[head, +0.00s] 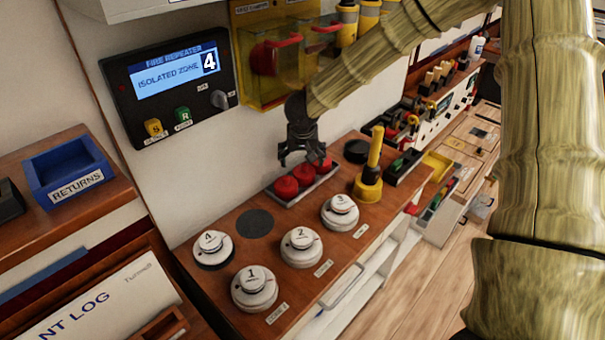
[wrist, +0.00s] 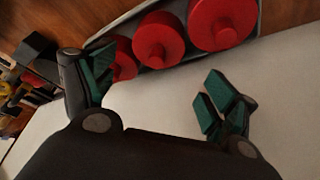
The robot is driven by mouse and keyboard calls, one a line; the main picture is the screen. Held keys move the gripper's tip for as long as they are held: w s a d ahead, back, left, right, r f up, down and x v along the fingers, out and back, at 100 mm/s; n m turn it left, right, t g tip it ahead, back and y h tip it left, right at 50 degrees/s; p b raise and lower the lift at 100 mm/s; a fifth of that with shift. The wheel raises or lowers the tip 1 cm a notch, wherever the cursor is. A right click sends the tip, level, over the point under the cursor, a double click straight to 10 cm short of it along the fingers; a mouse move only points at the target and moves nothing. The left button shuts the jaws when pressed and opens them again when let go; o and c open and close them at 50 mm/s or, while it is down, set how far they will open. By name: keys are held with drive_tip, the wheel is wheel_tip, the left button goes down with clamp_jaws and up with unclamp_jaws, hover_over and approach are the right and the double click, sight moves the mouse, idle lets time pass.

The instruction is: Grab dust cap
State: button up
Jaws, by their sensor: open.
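Three red dust caps sit in a row in a grey tray (head: 312,187) on the wooden bench: a near one (head: 286,188), a middle one (head: 304,175) and a far one (head: 323,165). My gripper (head: 302,161) hangs over the tray, pointing down, open and empty. In the wrist view its two green-padded fingertips (wrist: 158,88) are spread wide. There the caps (wrist: 159,40) lie beyond the fingers, near the top edge. The left finger partly covers the leftmost cap. I cannot tell whether it touches.
White detectors (head: 301,247) numbered 1 to 4 stand on the bench (head: 215,290). A yellow post (head: 370,170) stands right of the tray. A yellow clear-fronted box (head: 275,70) and a fire repeater panel (head: 170,85) are on the wall behind. A dark round disc (head: 255,223) lies left.

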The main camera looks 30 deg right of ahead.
sight(304, 165)
drive_tip(key=shift+w+d+f, duration=0.15)
drive_tip(key=shift+f, duration=0.15)
drive_tip(key=shift+s+d+f, duration=0.3)
drive_tip(key=shift+s+f, duration=0.05)
drive_tip(key=shift+f, duration=0.2)
drive_tip(key=shift+x, duration=1.45)
drive_tip(key=shift+a+r, duration=0.1)
drive_tip(key=shift+r, duration=0.15)
drive_tip(key=shift+w+f, duration=0.1)
drive_tip(key=c, duration=0.9)
